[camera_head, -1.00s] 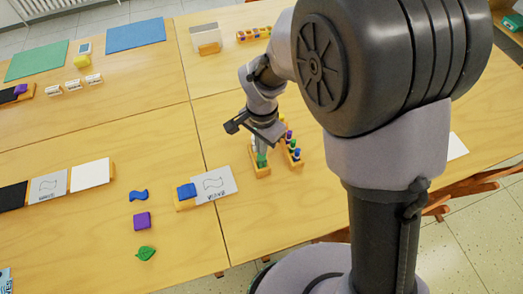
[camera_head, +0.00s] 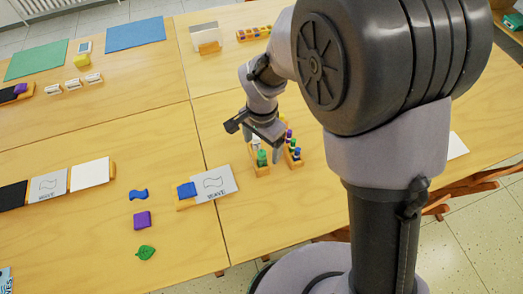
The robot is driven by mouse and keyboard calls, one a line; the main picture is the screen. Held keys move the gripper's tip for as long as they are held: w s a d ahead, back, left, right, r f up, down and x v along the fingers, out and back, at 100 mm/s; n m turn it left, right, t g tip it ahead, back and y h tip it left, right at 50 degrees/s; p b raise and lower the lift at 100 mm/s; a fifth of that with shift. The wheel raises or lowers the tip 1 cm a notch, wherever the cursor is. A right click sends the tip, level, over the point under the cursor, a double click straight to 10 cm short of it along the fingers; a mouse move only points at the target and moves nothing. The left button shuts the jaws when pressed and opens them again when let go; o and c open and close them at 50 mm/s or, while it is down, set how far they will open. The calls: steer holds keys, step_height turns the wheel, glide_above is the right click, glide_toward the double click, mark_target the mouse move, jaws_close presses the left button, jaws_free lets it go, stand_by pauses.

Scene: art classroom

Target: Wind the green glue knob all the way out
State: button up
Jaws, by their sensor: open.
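The green glue knob (camera_head: 262,158) stands on a small wooden holder (camera_head: 262,171) on the table, near the middle of the view. A white piece (camera_head: 256,142) shows just behind it, partly hidden by my gripper. My gripper (camera_head: 265,152) is open and points down over the wooden holder, close above the green knob. Whether its fingers touch the knob is too small to tell.
Another wooden rack (camera_head: 296,164) with blue, green and purple pieces stands close to the right of the holder. A blue block on a wooden base (camera_head: 187,203) and a wave card (camera_head: 214,183) lie to the left.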

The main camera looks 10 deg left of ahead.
mark_target(262, 155)
steer(key=n+p, duration=0.1)
steer(key=n, duration=0.2)
steer(key=shift+r, duration=0.2)
steer(key=n+p, duration=0.1)
steer(key=n, duration=0.3)
steer(key=shift+f, duration=0.2)
steer(key=shift+f, duration=0.15)
steer(key=shift+f+b, duration=0.9)
steer(key=shift+f, duration=0.1)
steer(key=c, duration=1.6)
